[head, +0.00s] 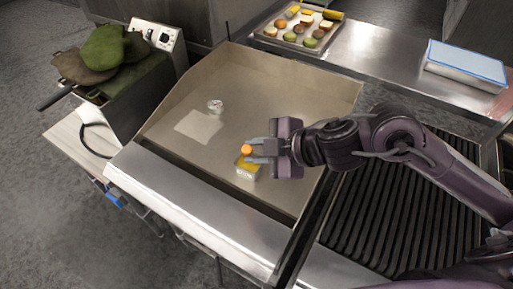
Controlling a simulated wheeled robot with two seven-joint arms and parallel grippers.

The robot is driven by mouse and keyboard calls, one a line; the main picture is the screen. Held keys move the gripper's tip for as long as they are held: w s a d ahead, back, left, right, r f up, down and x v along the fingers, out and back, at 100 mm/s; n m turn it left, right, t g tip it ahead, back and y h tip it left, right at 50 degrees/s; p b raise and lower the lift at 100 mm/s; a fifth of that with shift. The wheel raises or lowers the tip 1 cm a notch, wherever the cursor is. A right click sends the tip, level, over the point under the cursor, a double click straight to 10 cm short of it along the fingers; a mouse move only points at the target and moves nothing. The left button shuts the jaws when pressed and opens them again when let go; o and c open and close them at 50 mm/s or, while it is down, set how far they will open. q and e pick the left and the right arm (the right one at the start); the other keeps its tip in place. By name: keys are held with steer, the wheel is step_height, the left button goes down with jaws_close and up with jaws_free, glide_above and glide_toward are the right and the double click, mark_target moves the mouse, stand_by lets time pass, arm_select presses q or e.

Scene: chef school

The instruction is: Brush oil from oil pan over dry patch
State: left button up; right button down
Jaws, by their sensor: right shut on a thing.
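My right gripper (262,152) reaches in from the right over the flat griddle (240,90). Its fingers are shut on a small bottle-like thing (247,170) with a yellow content, a pale label and a round orange top. I cannot tell whether its base touches the griddle. A pale, roughly square patch (199,127) lies on the griddle to the left of the gripper. A small clear glass-like item (215,106) stands at the patch's far edge. No brush or oil pan can be clearly made out. My left gripper is not in view.
A ribbed grill (385,205) lies right of the griddle, under my right arm. A tray of food (299,28) and a blue-topped box (465,65) are on the steel counter behind. Green mitts or cloths (103,48) lie on a steel unit at left. The griddle's left part is largely clear.

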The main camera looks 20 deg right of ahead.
steer(key=shift+f+b, duration=0.45)
steer(key=shift+f, duration=0.05)
stand_by(0.5)
steer(key=shift+f, duration=0.1)
stand_by(0.9)
step_height(320, 180, up, 7)
steer(key=p, duration=0.7)
stand_by(0.8)
steer(key=w+d+f+m+t+h+b, duration=0.3)
steer(key=d+f+m+h, duration=0.3)
steer(key=d+m, duration=0.3)
steer(key=shift+w+f+h+b, duration=0.3)
steer(key=shift+w+h+b, duration=0.05)
steer(key=shift+h+b, duration=0.45)
